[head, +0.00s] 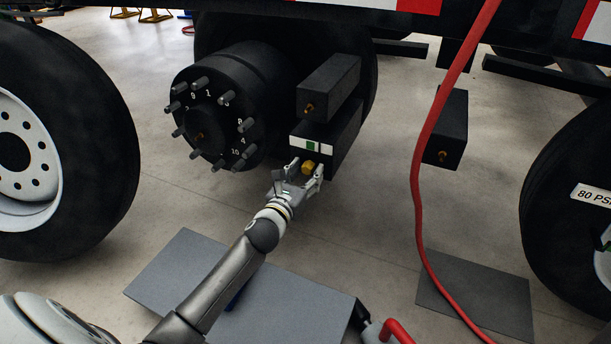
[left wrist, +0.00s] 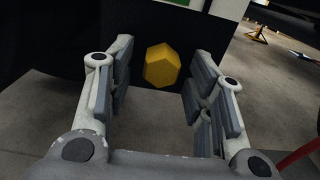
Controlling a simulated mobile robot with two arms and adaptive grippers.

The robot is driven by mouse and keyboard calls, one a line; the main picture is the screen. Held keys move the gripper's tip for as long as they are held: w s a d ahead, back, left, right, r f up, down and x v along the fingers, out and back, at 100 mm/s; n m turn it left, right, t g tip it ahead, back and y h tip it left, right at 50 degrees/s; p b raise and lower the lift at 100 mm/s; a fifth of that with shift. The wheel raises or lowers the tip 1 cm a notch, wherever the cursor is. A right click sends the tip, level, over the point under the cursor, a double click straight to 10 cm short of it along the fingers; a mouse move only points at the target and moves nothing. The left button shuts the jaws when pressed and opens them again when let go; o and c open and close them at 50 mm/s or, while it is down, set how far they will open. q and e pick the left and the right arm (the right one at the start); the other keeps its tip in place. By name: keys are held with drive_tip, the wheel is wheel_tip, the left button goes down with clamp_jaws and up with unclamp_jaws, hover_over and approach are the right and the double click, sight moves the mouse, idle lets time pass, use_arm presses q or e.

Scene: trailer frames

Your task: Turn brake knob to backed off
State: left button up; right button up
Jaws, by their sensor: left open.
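The brake knob (head: 308,167) is a small yellow faceted knob on the front of a black box (head: 342,143) beneath the trailer. A white strip with a green patch (head: 311,146) sits just above it. My left gripper (head: 301,177) is open just in front of the knob. In the left wrist view, the yellow knob (left wrist: 162,65) shows between the two open fingers of the left gripper (left wrist: 157,85), with a gap on each side. It lies a little beyond the fingertips. My right gripper is not in view.
A black hub with several studs (head: 217,115) is left of the box. A second black box (head: 328,88) sits above. A red hose (head: 425,180) hangs to the right. Large wheels stand at left (head: 105,130) and right (head: 548,170). A grey plate (head: 175,262) lies below.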

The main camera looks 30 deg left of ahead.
use_arm(q)
drive_tip(key=c, duration=1)
drive_tip(key=shift+n, duration=0.3)
